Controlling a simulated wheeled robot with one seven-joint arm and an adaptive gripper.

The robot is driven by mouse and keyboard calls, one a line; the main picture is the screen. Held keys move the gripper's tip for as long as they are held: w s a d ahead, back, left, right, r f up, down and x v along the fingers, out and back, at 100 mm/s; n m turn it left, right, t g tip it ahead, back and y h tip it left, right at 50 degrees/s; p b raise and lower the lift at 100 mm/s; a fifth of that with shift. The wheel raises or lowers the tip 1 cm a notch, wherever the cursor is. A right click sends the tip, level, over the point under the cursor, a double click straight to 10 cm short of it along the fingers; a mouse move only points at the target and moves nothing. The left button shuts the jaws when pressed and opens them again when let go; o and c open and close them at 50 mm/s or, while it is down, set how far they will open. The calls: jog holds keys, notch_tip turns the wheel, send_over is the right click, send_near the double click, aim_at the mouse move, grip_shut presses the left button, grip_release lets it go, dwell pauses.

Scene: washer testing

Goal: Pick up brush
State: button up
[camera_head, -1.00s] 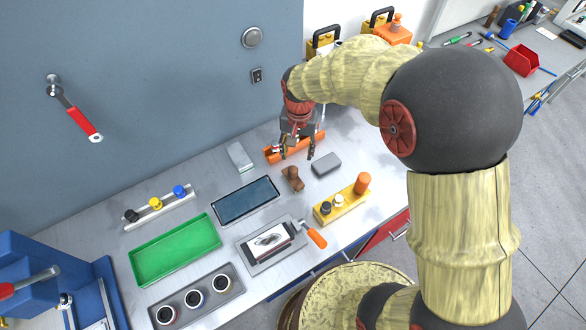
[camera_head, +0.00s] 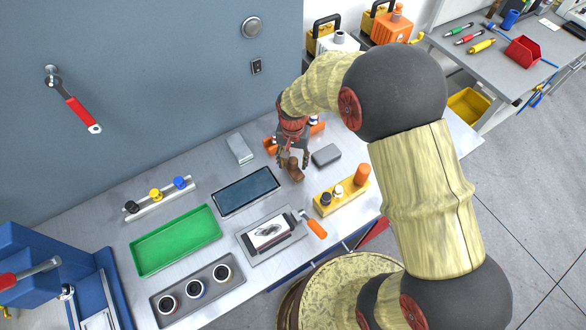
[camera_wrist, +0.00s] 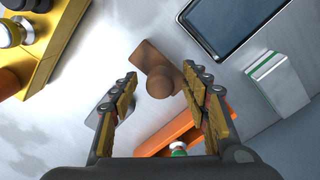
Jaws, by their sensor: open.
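The brush (camera_head: 297,174) is a small brown wooden piece with a rounded knob, lying on the grey workbench beside the dark flat tray. In the wrist view the brush (camera_wrist: 150,58) shows between and just beyond my fingertips, its round knob facing the camera. My gripper (camera_head: 293,162) is open above the brush, pointing down, and partly covers it in the head view. In the wrist view the two fingers (camera_wrist: 160,79) are spread either side of the knob. I cannot tell whether they touch it.
A grey block (camera_head: 327,155) lies close to the right, and an orange tray (camera_head: 270,145) sits behind my gripper. The dark flat tray (camera_head: 246,191) is to the left. A yellow holder (camera_head: 341,197) with knobs stands in front, and a light grey box (camera_head: 239,149) is at the back.

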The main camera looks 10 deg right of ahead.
jog(key=shift+r, duration=0.1)
jog(key=shift+c, duration=0.2)
jog(key=c, duration=1.1)
grip_shut()
